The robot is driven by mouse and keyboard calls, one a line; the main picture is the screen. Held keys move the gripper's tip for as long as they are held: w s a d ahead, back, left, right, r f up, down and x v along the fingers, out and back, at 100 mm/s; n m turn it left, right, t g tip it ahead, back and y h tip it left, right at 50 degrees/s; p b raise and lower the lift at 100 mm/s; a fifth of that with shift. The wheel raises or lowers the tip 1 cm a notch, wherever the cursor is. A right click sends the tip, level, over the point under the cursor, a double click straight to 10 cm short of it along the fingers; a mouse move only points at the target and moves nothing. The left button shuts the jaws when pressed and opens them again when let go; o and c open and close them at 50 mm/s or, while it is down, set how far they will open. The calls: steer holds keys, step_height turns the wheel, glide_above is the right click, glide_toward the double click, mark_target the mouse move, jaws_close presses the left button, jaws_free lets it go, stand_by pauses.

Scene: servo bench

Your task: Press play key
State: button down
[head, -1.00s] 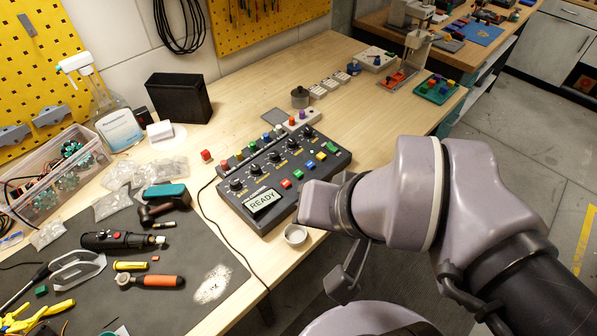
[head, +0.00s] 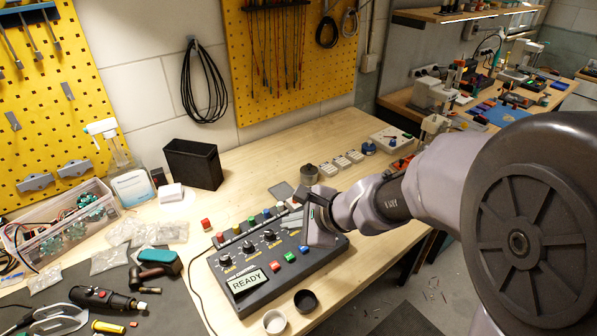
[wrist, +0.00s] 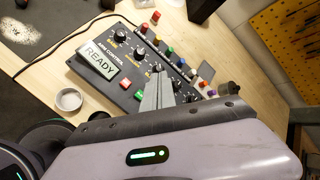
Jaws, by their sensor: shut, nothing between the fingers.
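A dark control panel (head: 232,291) lies on the bench, with knobs and a lit display (head: 246,281) reading READY. Along its front edge are a red key (head: 275,266), a blue key (head: 290,257) and a green key (head: 304,249). I cannot read which one is the play key. Contact cannot be told. In the wrist view the shut fingers (wrist: 155,98) cover part of the panel, and the red key (wrist: 125,84) shows left of them.
A row of coloured buttons runs along the panel's back, with a loose red piece (head: 206,224) behind it. A black bin (head: 194,165) stands at the back.

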mark_target(292, 258)
steer(key=shift+w+f, duration=0.1)
steer(key=shift+f, duration=0.1)
steer(key=shift+a, duration=0.1)
step_height(292, 258, down, 9)
steer(key=b, duration=0.8)
stand_by(1.7)
steer(key=shift+f+b, duration=0.3)
steer(key=shift+b, duration=0.2)
